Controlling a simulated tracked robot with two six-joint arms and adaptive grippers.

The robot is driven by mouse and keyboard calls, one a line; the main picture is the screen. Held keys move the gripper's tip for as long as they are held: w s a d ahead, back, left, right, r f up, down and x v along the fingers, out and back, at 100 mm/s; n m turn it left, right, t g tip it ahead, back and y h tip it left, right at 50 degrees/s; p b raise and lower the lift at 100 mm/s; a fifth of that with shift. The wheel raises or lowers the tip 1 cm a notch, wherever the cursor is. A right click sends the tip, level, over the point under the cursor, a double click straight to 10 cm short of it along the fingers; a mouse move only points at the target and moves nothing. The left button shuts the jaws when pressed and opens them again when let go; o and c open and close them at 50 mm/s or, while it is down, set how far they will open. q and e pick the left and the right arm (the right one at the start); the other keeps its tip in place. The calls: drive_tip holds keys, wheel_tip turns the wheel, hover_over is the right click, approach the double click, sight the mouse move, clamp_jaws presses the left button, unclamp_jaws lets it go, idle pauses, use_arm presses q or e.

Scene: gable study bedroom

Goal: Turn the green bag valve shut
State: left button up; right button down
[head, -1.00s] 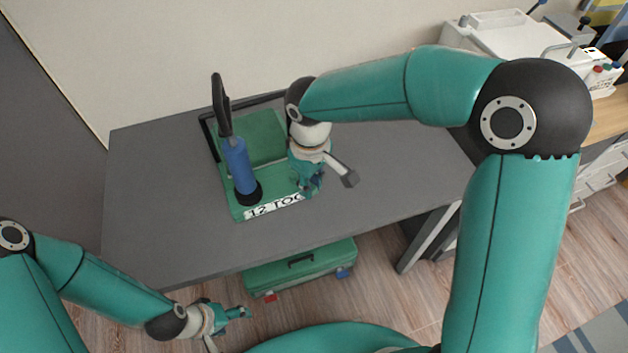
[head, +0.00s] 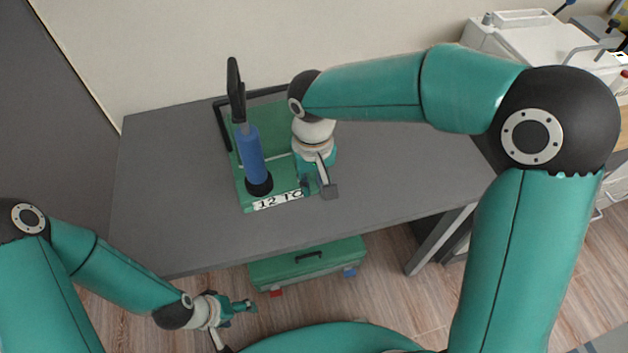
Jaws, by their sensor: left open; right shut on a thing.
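A green board (head: 282,124) lies on the grey table with a white label (head: 277,200) on its front edge. A blue cylinder with a black handle (head: 250,153) stands on its left part. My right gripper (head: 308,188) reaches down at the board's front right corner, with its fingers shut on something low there. The fingers and wrist hide what they hold; by its place it appears to be the green bag valve, but I cannot see its angle. My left gripper (head: 248,306) is open and empty, low in front of the table and apart from everything.
The grey table (head: 170,205) is bare left and right of the board. A green case (head: 306,263) with red and blue feet sits below the table's front edge. A white machine (head: 520,38) stands on another surface at back right.

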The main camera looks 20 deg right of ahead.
sight(313, 185)
drive_tip(key=shift+r, duration=0.1)
drive_tip(key=c, duration=1)
unclamp_jaws()
drive_tip(key=shift+c, duration=0.2)
wheel_tip(313, 185, up, 12)
